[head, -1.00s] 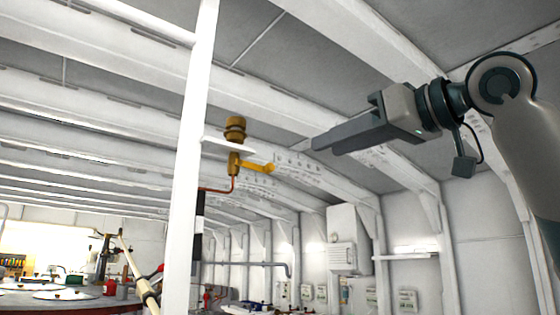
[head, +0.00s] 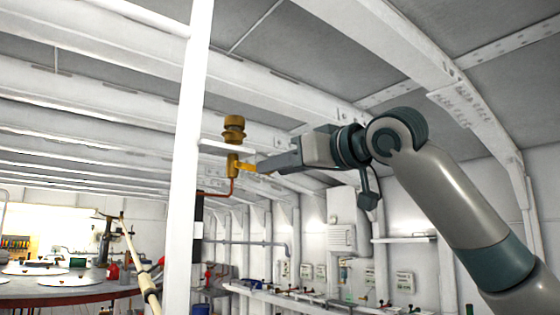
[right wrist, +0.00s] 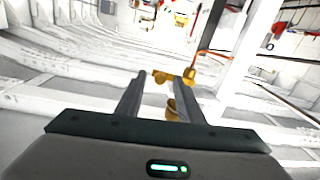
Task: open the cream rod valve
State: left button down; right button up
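A brass valve (head: 233,160) with a ribbed brass cap (head: 234,129) sits at a small white bracket on the upright white pole (head: 190,150). Its yellow lever (head: 249,168) points right; a copper pipe runs from below the body. My right gripper (head: 258,166) reaches in from the right, its tips at the lever. In the right wrist view the fingers of the right gripper (right wrist: 163,77) are apart, with the yellow lever (right wrist: 163,76) across the gap at their tips. Whether they touch it I cannot tell. My left gripper is not in view.
A cream rod (head: 145,278) slants at lower left beside a round red-edged table (head: 60,290). White ceiling beams pass overhead. A white wall cabinet (head: 341,237) and a long shelf stand farther back. Space right of the valve is open except for my arm.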

grip_shut()
